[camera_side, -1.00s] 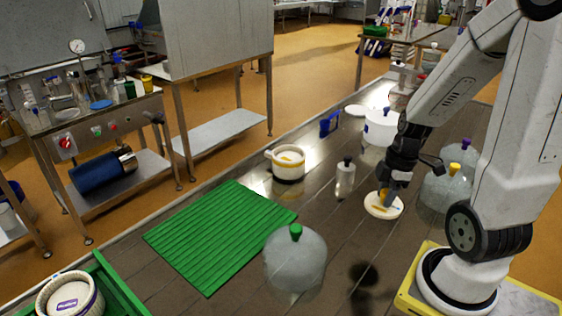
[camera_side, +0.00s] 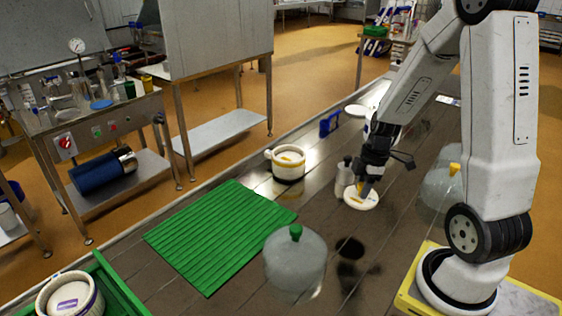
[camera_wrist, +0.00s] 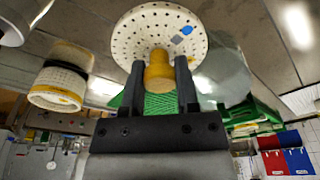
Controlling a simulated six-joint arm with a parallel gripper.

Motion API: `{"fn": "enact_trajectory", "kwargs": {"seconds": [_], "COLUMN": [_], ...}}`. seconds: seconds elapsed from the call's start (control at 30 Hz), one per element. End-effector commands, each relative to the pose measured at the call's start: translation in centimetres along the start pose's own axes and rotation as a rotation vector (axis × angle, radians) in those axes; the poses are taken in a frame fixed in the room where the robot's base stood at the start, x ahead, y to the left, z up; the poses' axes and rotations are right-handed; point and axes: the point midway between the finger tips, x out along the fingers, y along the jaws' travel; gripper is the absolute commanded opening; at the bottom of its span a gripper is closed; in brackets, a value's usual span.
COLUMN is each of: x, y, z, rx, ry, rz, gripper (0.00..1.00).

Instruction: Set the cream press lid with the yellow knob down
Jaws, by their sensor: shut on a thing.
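My gripper (camera_side: 365,184) is shut on the yellow knob (camera_wrist: 158,70) of the cream press lid (camera_side: 360,199). In the wrist view the round lid (camera_wrist: 150,28) is dotted with holes and carries small blue and grey marks; the knob sits between both fingers. In the side view the lid appears held above the dark worktop, close to a clear bottle; its exact height is hard to tell. A white pot with yellow markings (camera_side: 288,168) stands to its left, apart from it.
A clear bottle (camera_side: 343,178) stands just left of the lid. A green ribbed mat (camera_side: 220,237) lies bare at left. A green-knobbed clear dome (camera_side: 296,262) stands in front, a yellow-knobbed one (camera_side: 437,188) at right. A green crate (camera_side: 117,290) holds a cream pot (camera_side: 70,300).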

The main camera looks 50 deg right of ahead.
Motion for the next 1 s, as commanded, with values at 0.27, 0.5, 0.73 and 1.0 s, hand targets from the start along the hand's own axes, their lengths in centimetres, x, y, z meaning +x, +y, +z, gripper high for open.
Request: {"fn": "enact_trajectory", "kwargs": {"seconds": [0.27,0.5,0.73,1.0], "x": [2.4,4.7,6.0,6.2], "y": [2.5,4.2,5.2,5.4], "z": [-0.5,-0.8,-1.0,-1.0], "rx": [0.000,-0.001,-0.001,-0.001], "ry": [-0.001,0.000,0.000,0.000], "rz": [-0.003,-0.002,-0.001,0.000], "gripper": [0.00,0.00,0.00,0.00]}}
